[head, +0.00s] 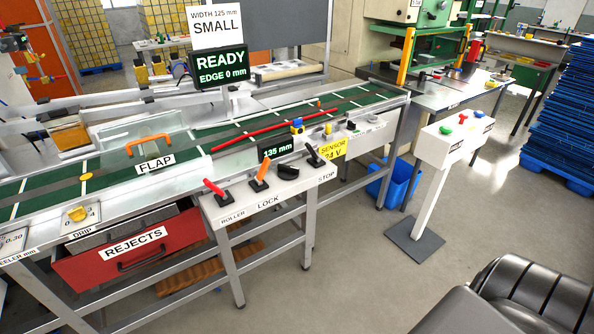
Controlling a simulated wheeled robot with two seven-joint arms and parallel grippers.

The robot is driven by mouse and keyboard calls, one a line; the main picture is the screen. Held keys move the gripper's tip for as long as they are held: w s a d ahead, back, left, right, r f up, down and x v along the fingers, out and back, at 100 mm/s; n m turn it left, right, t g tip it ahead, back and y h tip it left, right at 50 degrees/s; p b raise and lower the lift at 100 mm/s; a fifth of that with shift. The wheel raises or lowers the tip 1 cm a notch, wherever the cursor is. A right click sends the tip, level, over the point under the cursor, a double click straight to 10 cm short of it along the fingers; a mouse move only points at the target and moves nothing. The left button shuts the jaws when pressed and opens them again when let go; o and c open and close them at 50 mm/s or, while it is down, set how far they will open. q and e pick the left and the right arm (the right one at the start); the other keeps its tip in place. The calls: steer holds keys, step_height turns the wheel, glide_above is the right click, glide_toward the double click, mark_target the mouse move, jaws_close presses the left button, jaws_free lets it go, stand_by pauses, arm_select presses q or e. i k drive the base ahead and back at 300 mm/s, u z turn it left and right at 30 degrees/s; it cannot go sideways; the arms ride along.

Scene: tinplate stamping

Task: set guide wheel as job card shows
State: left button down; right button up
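The job card (215,25) stands above the line and reads WIDTH 125 mm, SMALL. A small display (278,148) on the conveyor's front side reads 135 mm. A dark round knob (288,173), perhaps the guide wheel, sits on the control shelf (268,205) between the orange lever (261,169) and the black lever (314,156). The orange lever stands near the LOCK label. A red guide bar (273,125) runs along the green belt (200,142). Neither gripper shows in the head view.
A status screen (220,65) reads READY, EDGE 0 mm. A red lever (213,187) stands by the ROLLER label. A clear flap with an orange handle (148,140) covers part of the belt. A red REJECTS drawer (130,250) juts below.

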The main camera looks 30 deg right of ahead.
mark_target(285, 172)
steer(key=z, duration=1.2)
steer(key=i, duration=0.35)
steer(key=u, duration=1.2)
